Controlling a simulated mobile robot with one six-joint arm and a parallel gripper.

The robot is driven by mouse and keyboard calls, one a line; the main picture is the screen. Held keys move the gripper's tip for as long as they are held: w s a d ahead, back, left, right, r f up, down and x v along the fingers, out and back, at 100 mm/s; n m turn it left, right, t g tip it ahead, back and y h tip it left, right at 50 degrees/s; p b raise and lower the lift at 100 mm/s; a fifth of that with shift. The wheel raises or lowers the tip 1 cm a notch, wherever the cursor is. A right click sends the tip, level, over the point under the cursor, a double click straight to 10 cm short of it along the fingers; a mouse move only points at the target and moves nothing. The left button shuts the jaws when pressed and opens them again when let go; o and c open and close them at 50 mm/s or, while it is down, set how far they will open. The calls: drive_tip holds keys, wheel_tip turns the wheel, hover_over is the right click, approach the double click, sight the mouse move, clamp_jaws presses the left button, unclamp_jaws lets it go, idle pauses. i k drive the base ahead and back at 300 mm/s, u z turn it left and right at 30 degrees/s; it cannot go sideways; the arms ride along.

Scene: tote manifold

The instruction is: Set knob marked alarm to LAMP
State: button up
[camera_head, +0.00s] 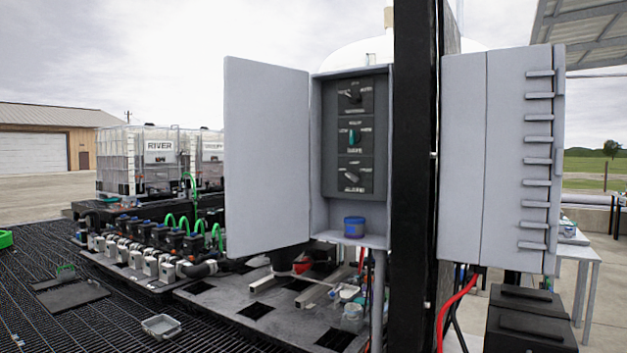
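The control box (349,242) is open, its grey door (266,150) swung out to the left. Inside is a dark panel (330,150) with three knobs in a column. The bottom knob (352,178) sits above a label that appears to read ALARM. Small white words lie around this knob; the one above it looks like LAMP, but they are too small to read surely, and its pointer direction is unclear. The middle knob (354,135) is teal, and the top knob (353,96) is black. My gripper is not in view.
A blue jar (354,227) stands on the box floor below the panel. A black post (415,180) rises just right of the box, with a second grey cabinet (495,160) beyond it. Valves and green hoses (170,240) lie low left. Open grating (60,310) spreads at front left.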

sight(354, 176)
drive_tip(key=z, duration=0.15)
drive_tip(key=i, duration=0.9)
drive_tip(key=u, duration=0.05)
